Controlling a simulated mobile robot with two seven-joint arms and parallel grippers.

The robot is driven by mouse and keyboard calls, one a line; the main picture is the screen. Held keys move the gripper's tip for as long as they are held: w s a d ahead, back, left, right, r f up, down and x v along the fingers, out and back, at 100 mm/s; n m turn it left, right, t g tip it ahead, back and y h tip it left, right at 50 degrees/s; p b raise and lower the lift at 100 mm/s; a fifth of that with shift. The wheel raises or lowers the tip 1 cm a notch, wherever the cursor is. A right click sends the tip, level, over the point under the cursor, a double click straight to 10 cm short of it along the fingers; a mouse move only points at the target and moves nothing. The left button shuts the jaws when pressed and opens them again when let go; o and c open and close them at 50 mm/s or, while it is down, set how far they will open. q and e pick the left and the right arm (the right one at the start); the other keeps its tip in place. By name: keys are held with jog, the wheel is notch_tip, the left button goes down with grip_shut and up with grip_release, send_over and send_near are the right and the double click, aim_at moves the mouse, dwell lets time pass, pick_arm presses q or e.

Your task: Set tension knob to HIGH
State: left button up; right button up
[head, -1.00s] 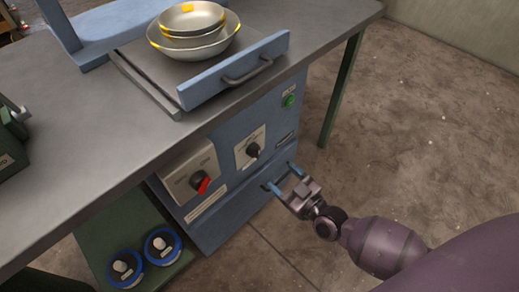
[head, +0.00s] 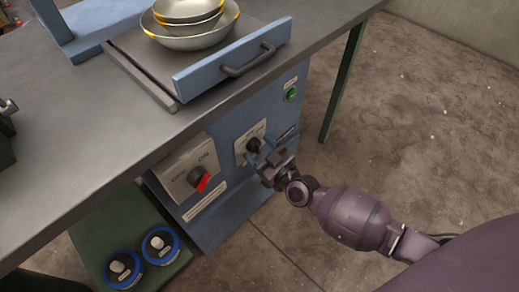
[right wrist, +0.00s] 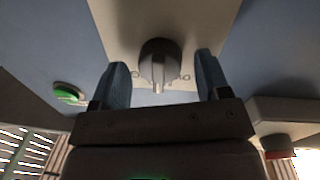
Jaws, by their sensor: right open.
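The tension knob (head: 254,146) is a dark round knob on a pale plate (head: 243,141) on the front of the blue cabinet. In the right wrist view the knob (right wrist: 160,62) sits between the two blue fingers, with a gap on each side. Its plate (right wrist: 112,14) carries small lettering that I cannot read. My right gripper (head: 259,153) is open at the knob, its fingers partly covering the plate in the head view. My left gripper is not in view.
A red-and-black rotary switch (head: 199,181) is left of the knob. A green button (head: 291,94) is at upper right. A drawer front with a handle (head: 248,62) and stacked bowls (head: 192,38) are above. Blue-rimmed round items (head: 161,246) sit below. The floor at right is clear.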

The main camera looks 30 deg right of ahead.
jog(key=c, duration=0.9)
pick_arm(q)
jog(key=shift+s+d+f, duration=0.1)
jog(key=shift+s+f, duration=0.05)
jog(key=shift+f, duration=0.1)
pick_arm(e)
jog(key=m+p, duration=0.1)
jog(key=m, duration=0.2)
jog(key=shift+r, duration=0.1)
jog(key=shift+m, duration=1.2)
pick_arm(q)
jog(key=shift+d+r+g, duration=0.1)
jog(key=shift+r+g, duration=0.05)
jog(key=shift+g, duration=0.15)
pick_arm(e)
jog(key=shift+m+g, duration=0.4)
jog(key=shift+m, duration=1.2)
